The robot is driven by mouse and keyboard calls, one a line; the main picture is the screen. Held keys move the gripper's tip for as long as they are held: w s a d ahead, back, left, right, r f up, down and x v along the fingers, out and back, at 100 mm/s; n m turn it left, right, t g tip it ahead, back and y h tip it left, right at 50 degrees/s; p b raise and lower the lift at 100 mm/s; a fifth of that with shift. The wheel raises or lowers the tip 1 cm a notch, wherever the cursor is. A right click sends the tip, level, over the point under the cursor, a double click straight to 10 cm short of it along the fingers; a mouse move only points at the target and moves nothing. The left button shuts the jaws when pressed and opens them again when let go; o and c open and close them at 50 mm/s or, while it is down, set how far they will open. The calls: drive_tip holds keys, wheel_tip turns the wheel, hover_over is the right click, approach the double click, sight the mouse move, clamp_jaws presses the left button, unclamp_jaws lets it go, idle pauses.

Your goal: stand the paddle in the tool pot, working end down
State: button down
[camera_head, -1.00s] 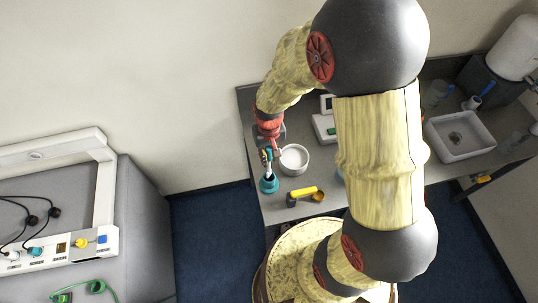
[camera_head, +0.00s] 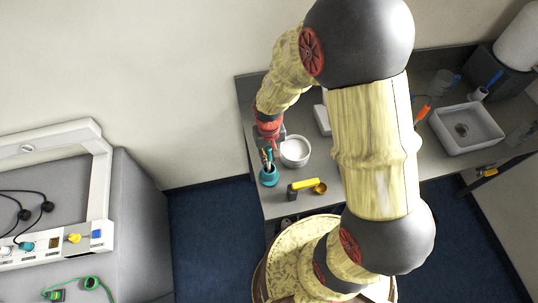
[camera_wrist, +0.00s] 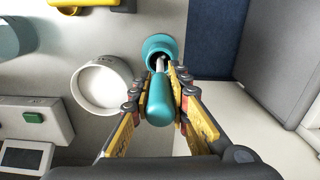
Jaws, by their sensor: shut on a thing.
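The paddle (camera_wrist: 158,103) has a teal handle and a thin metal shaft. My gripper (camera_wrist: 159,88) is shut on the handle, which points toward the wrist camera. The shaft runs from the handle to the mouth of the teal tool pot (camera_wrist: 161,42), where its far end goes out of sight. How deep it sits, and the working end, cannot be seen. In the head view, my gripper (camera_head: 268,149) is just behind and above the tool pot (camera_head: 269,178), at the left end of the bench.
A white bowl (camera_head: 295,152) stands close to the right of the pot. A yellow-and-dark tool (camera_head: 303,185) lies in front of it. A white sink-like basin (camera_head: 466,129) is farther right. The bench's left edge (camera_head: 247,145) is close to the pot.

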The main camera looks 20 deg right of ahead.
drive_tip(key=shift+f+b, duration=0.35)
drive_tip(key=shift+f, duration=0.25)
idle(0.6)
drive_tip(key=c, duration=1.6)
unclamp_jaws()
wheel_tip(320, 180, up, 12)
drive_tip(key=s+r+t+b, duration=0.1)
drive_tip(key=s+t+b, duration=0.1)
drive_tip(key=s+b, duration=0.2)
drive_tip(key=s+r+t+b, duration=0.1)
drive_tip(key=s+b, duration=0.4)
drive_tip(key=b, duration=0.2)
drive_tip(key=s+r+n+t+b, duration=0.1)
drive_tip(key=s+t+b, duration=0.1)
drive_tip(key=s+b, duration=0.2)
drive_tip(key=shift+s+d+r+t+b, duration=0.1)
drive_tip(key=shift+s+r+t+b, duration=0.15)
drive_tip(key=shift+b, duration=0.7)
